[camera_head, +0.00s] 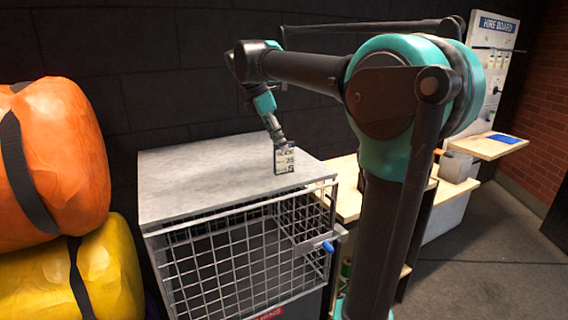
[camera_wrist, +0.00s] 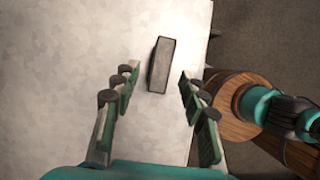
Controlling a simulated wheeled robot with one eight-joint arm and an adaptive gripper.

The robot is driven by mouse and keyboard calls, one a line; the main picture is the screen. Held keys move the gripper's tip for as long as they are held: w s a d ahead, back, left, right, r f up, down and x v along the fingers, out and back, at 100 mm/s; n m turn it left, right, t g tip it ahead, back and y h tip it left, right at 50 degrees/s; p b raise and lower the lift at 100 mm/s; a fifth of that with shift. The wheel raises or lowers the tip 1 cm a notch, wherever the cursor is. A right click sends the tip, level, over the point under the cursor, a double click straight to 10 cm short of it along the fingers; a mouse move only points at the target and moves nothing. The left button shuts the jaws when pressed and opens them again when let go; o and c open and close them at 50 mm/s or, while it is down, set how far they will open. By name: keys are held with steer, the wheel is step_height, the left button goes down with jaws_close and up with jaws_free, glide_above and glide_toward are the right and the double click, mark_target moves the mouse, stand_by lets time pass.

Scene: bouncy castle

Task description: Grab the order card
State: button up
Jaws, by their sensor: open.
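The order card (camera_head: 285,161) is a small pale block with dark printing. It stands upright on the grey top (camera_head: 180,185) of a wire cage, near the front right edge. In the wrist view the card (camera_wrist: 161,63) is seen from above as a narrow grey block. My gripper (camera_head: 278,138) is just above and behind the card, pointing down. In the wrist view my gripper (camera_wrist: 155,77) is open, with one finger on each side of the card's line. No finger visibly touches the card.
The wire cage front (camera_head: 240,255) has a latch with a blue tip (camera_head: 328,247). Orange (camera_head: 60,160) and yellow (camera_head: 105,275) strapped bundles are stacked at left. A wooden bench (camera_head: 350,200) is right of the cage. A hire board (camera_head: 492,70) stands further right.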

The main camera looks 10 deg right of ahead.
mark_target(293, 170)
steer(key=x, duration=0.8)
steer(key=shift+d+f, duration=0.1)
steer(key=shift+d, duration=0.15)
jaws_close()
